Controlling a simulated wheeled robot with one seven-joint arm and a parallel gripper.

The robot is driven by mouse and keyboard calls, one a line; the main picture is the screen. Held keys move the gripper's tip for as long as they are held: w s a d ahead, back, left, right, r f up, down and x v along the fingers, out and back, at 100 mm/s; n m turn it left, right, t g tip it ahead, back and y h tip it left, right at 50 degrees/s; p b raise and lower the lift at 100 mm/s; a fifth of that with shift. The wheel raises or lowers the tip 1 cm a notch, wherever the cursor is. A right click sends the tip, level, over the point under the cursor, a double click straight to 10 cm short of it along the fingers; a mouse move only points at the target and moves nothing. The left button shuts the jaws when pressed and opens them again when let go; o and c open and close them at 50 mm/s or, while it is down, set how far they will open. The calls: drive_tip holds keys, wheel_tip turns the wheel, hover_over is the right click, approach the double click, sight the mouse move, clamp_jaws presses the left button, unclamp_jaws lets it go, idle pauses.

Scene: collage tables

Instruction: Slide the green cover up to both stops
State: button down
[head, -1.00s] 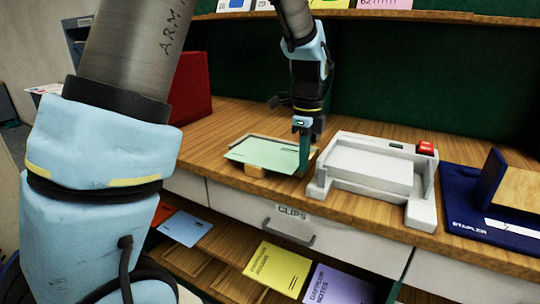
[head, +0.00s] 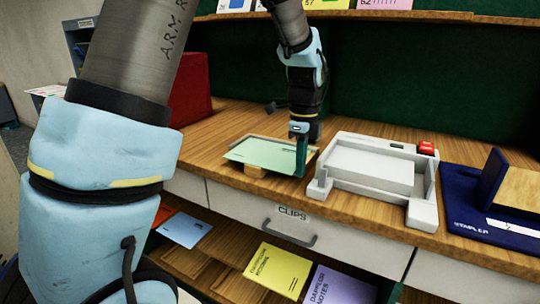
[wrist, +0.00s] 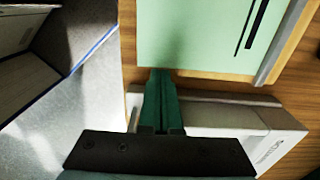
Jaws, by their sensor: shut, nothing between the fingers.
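The pale green cover (head: 262,151) lies flat on the wooden desk, left of the white tray-like device, with a tan strip along its far edge. My gripper (head: 301,174) points down at the cover's right end. In the wrist view its green fingers (wrist: 160,72) are together and empty, their tips at the cover's near edge. I cannot tell whether they touch it. The stops are not clearly distinguishable.
A small wooden block (head: 255,171) sits under the cover's front edge. The white device (head: 370,163) with a red button (head: 426,148) stands close to the right of my gripper. A blue stapler mat (head: 480,212) is farther right. The desk's front edge is near.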

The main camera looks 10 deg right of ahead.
drive_tip(key=shift+w+a, duration=0.3)
drive_tip(key=shift+a, duration=0.05)
idle(0.3)
drive_tip(key=shift+s+d+p, duration=0.3)
drive_tip(key=shift+s+d, duration=0.1)
drive_tip(key=shift+d, duration=0.05)
drive_tip(key=shift+r, duration=0.15)
wheel_tip(320, 180, up, 7)
drive_tip(key=p, duration=0.5)
drive_tip(key=shift+p, duration=0.4)
